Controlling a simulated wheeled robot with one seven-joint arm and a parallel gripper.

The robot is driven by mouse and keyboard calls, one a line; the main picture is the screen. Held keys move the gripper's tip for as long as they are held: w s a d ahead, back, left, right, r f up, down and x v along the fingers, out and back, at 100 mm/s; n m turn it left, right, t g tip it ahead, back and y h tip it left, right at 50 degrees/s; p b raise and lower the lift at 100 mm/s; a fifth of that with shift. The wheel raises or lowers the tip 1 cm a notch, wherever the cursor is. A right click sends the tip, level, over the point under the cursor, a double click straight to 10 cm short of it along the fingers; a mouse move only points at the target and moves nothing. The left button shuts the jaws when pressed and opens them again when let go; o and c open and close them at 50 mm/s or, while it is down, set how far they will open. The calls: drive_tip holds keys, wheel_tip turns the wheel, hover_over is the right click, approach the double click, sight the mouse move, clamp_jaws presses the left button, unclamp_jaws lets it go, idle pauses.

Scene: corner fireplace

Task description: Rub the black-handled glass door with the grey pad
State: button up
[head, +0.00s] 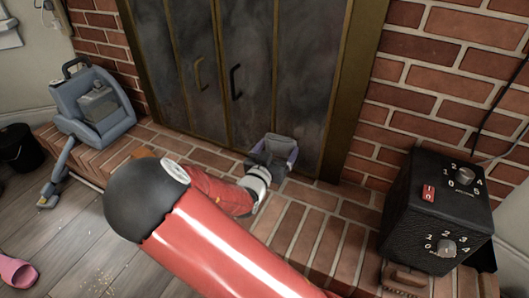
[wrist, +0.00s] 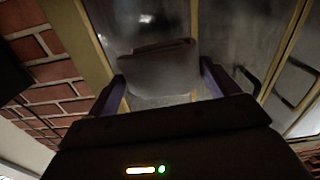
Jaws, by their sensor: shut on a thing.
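The black-handled glass door (head: 300,85) is the right one of the fireplace's pair, with dark, cloudy glass in a brass frame. Its black handle (head: 235,82) is on its left side in the head view and at the right in the wrist view (wrist: 248,80). My gripper (head: 274,148) is shut on the grey pad (head: 277,137), low in front of this door, below and right of the handle. In the wrist view the pad (wrist: 158,68) sits between both fingers with glass behind it. I cannot tell whether it touches the glass.
The left door has a brass-coloured handle (head: 198,74). A brick hearth (head: 310,225) runs below the doors. A black box with dials (head: 435,215) stands at right. A blue-grey machine (head: 92,105) stands at left, with a black bucket (head: 20,147) and pink slipper (head: 17,271) beyond.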

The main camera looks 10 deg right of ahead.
sight(290, 128)
drive_tip(key=shift+b+x, duration=0.7)
drive_tip(key=shift+x, duration=1.9)
drive_tip(key=shift+x, duration=1.05)
drive_tip(key=shift+s+d, duration=0.1)
drive_tip(key=shift+s+d+b, duration=0.35)
drive_tip(key=shift+s+d, duration=0.2)
drive_tip(key=shift+d, duration=0.2)
drive_tip(key=shift+s+d+b, duration=0.3)
drive_tip(key=shift+s+d, duration=0.3)
drive_tip(key=shift+d, duration=0.3)
drive_tip(key=shift+w, duration=0.15)
drive_tip(key=shift+w+a+r+p, duration=0.1)
drive_tip(key=shift+w+a+p, duration=0.1)
drive_tip(key=shift+w+a, duration=0.55)
drive_tip(key=shift+w+a+r+p, duration=0.1)
drive_tip(key=shift+w+a+p, duration=0.1)
drive_tip(key=shift+w+a, duration=0.55)
drive_tip(key=shift+c, duration=0.3)
drive_tip(key=shift+s+a, duration=0.15)
drive_tip(key=shift+s, duration=0.05)
drive_tip(key=shift+f+p+v, duration=0.2)
drive_tip(key=shift+p+v, duration=0.55)
drive_tip(key=shift+v, duration=2.3)
